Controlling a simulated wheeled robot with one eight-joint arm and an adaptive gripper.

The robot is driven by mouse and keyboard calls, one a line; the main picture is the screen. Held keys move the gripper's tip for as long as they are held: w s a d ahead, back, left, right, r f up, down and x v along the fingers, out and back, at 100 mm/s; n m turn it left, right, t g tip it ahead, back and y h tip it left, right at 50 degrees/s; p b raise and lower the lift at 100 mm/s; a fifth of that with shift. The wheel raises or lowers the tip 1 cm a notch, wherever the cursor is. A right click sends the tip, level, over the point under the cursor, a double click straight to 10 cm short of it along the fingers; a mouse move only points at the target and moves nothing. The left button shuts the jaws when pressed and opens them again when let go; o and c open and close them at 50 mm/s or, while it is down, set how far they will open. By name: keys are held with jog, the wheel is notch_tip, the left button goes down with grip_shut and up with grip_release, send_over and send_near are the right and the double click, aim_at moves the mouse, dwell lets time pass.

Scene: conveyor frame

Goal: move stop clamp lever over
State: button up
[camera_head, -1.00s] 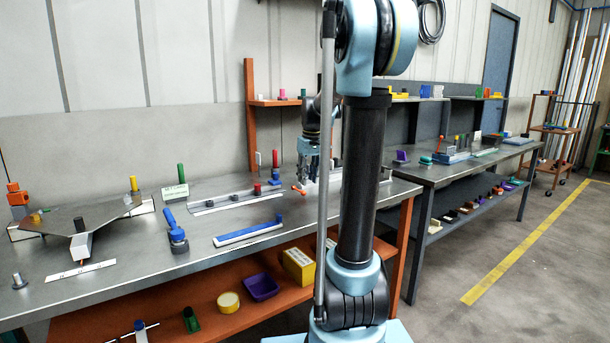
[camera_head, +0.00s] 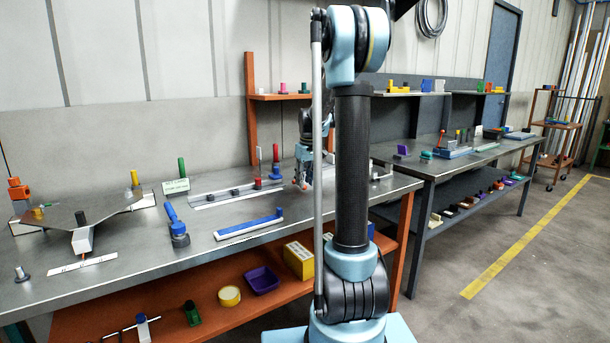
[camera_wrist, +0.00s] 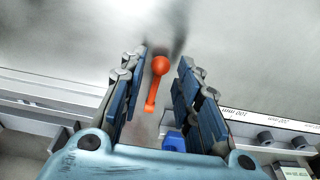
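The stop clamp lever, an orange arm with a round ball knob, shows in the wrist view (camera_wrist: 158,77). It lies between the two fingers of my gripper (camera_wrist: 160,70), with gaps on both sides. The fingers are open, and neither is seen to touch it. A blue part (camera_wrist: 174,141) shows near the lever's lower end, partly hidden by the right finger. In the head view my gripper (camera_head: 303,176) is low over the back right of the near bench, partly behind my own arm. The lever is mostly hidden there.
A rail with dark knobs (camera_head: 240,197) lies left of my gripper, with red and blue pieces near its right end. A blue bar (camera_head: 248,228) lies in front. A printed scale strip (camera_wrist: 235,113) shows at the wrist view's right. A shelf post (camera_head: 251,110) stands behind the bench.

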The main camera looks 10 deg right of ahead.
notch_tip(320, 180, down, 2)
jog(key=shift+w+f, duration=0.15)
jog(key=shift+f, duration=0.05)
jog(key=shift+c, duration=0.6)
jog(key=c, duration=0.5)
jog(key=shift+r, duration=0.15)
jog(key=shift+w+a+r, duration=0.15)
jog(key=shift+r, duration=1)
jog(key=shift+w+a+r, duration=0.1)
jog(key=shift+w+r, duration=0.1)
jog(key=shift+r, duration=0.25)
jog(key=shift+w+a+r, duration=0.1)
jog(key=shift+w+r, duration=0.1)
jog(key=shift+r, duration=0.25)
